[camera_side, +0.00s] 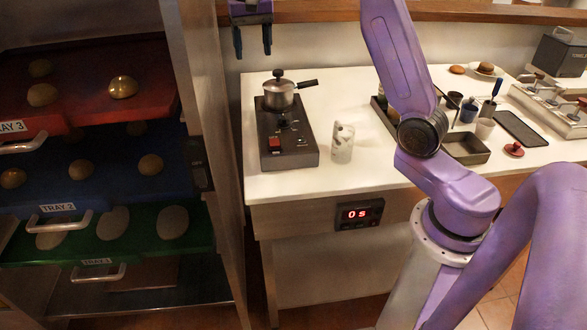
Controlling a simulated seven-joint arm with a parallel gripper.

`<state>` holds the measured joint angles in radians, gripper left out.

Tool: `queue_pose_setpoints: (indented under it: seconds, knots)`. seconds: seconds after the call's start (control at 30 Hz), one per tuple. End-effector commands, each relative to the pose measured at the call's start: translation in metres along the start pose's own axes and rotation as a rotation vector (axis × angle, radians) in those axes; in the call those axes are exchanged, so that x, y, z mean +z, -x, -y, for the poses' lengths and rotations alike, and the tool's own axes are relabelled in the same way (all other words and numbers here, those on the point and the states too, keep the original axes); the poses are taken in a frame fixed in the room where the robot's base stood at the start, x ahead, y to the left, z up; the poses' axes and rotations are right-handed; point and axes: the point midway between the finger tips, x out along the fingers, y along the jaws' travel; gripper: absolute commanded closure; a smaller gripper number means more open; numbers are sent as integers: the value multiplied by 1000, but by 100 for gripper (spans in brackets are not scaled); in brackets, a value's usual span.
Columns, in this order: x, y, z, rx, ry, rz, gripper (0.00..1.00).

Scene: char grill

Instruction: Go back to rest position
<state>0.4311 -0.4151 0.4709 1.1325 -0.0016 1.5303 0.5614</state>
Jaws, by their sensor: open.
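My gripper (253,42) is at the top of the view, pointing down with its two dark fingers apart and nothing between them. It hangs in the air, above and a little left of the lidded pot (279,95), and touches nothing that I can see. My purple arm crosses the right half of the view, and its upper links run out of the top of the picture.
The pot stands on a dark burner unit (305,160) on the white counter (350,88). A whitish jar (342,143) is beside it. At left, a rack holds a red tray (145,58), a blue tray (100,180) and a green tray (195,245) with buns or dough. Utensils and a grill (555,110) are right.

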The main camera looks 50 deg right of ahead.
Motion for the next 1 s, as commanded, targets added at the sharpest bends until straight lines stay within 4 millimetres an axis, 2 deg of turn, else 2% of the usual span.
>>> queue_pose_setpoints:
  seconds: [0.03,0.23,0.47,0.63,0.77,1.0]
  knots:
    - [18,-1,9,0,69,0,37]
    - [89,-10,34,-5,342,-3,37]
    - [174,-25,36,-10,652,-6,37]
    - [235,-40,22,-15,884,-8,37]
    - [278,-53,1,-18,1060,-9,37]
    - [345,-82,-52,-25,1383,-12,37]
